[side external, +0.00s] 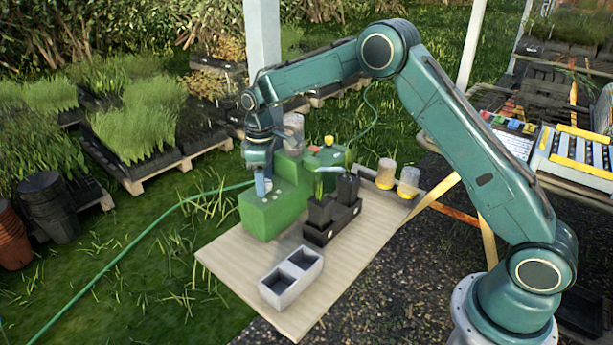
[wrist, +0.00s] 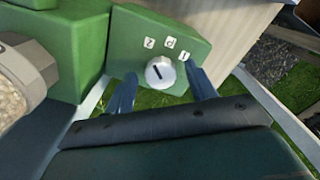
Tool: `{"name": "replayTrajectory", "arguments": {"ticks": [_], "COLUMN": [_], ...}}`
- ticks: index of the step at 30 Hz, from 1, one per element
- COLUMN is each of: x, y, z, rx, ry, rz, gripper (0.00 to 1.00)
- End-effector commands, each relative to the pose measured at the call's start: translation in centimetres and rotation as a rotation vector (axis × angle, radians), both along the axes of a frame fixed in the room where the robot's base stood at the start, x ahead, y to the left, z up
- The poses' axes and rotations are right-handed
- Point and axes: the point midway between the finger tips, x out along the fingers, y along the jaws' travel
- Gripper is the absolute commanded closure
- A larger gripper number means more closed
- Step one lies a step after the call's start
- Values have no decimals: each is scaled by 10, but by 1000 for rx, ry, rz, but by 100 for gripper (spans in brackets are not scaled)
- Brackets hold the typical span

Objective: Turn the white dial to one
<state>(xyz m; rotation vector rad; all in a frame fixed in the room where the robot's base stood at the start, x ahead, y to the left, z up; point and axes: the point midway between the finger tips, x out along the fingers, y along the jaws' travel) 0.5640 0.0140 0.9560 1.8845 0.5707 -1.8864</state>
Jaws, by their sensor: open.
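The white dial (wrist: 160,72) sits on the sloping face of a green box (wrist: 128,48), which also shows at the left of the board in the side view (side external: 262,222). Its dark line leans up and left, roughly toward the plate marked 2 (wrist: 149,42). A middle plate (wrist: 170,44) is hard to read. The plate marked 1 (wrist: 184,56) is at the right. My gripper (wrist: 161,76) is open, one finger on each side of the dial. I cannot tell whether they touch it. In the side view my gripper (side external: 262,186) points down at the green box.
A clear hopper (side external: 293,128) stands close behind my gripper. A black tray (side external: 332,232) with dark pots is right of the green box. A grey two-part tray (side external: 291,277) lies at the front of the wooden board (side external: 232,262). Clear jars (side external: 386,172) stand at the back right.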

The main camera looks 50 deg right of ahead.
Motion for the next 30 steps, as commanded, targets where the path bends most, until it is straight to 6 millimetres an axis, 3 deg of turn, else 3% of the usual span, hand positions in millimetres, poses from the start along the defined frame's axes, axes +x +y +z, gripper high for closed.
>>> {"name": "replayTrajectory", "arguments": {"ticks": [8, 15, 30], "x": [0, 0, 0], "y": [0, 0, 0], "z": [-1, -1, -1], "rx": [0, 0, 1], "ry": [0, 0, -2], "rz": [0, 0, -83], "gripper": [44, 89, 89]}}
